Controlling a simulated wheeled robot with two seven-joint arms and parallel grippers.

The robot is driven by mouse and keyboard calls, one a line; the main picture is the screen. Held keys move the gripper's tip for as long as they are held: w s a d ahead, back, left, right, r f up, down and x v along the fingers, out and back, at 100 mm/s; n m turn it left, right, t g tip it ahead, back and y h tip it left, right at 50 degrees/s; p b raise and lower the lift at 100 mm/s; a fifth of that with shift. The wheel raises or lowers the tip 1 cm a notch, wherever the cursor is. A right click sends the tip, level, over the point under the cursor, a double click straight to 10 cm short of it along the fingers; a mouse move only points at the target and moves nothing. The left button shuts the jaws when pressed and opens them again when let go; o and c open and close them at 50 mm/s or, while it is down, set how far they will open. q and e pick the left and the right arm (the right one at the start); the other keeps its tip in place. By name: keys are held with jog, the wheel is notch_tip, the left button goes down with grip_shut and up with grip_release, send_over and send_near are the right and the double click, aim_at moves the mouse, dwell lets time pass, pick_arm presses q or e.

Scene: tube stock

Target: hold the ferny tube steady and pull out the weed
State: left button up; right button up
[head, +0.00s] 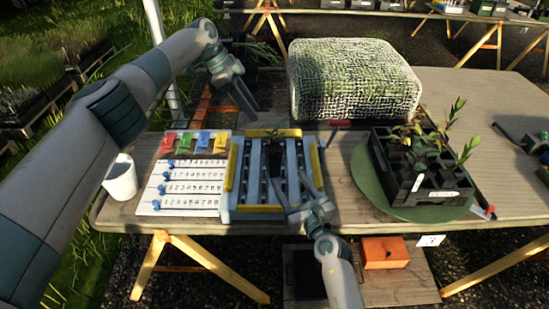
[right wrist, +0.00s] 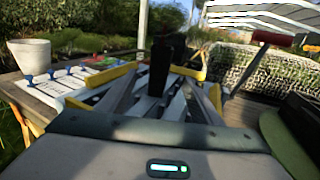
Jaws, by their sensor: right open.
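A dark tube (head: 275,146) stands upright in the slatted rack (head: 231,165) with yellow ends; what grows in it is too small to tell. It also shows in the right wrist view (right wrist: 159,68). My right gripper (head: 290,188) is open over the front of the rack, its fingers pointing toward the tube and apart from it. My left gripper (head: 250,108) hangs above and behind the rack, up and left of the tube, touching nothing; its jaw gap is unclear. A black crate (head: 436,193) of leafy seedlings (head: 424,152) stands on the right. I cannot single out the weed.
The crate stands on a round green turntable (head: 373,192). A mesh-covered box (head: 352,80) is behind the rack. A numbered white board (head: 187,203) with coloured packets (head: 183,143) lies left, beside a white cup (head: 120,180). Bare tabletop (head: 484,100) lies at far right.

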aim_at(276, 161)
jog(key=x, duration=1.3)
pick_arm(q)
jog(key=shift+c, duration=0.3)
pick_arm(e)
jog(key=c, duration=1.3)
jog(key=shift+o, duration=0.2)
pick_arm(q)
jog(key=s+d+m+t+y, duration=0.4)
jog(key=d+m+y, duration=0.3)
jog(key=m, duration=0.6)
jog(key=shift+s+d+r+m+y, duration=0.3)
jog(key=shift+s+d+r, duration=0.05)
jog(key=shift+s+d, duration=0.3)
jog(key=shift+f, duration=0.1)
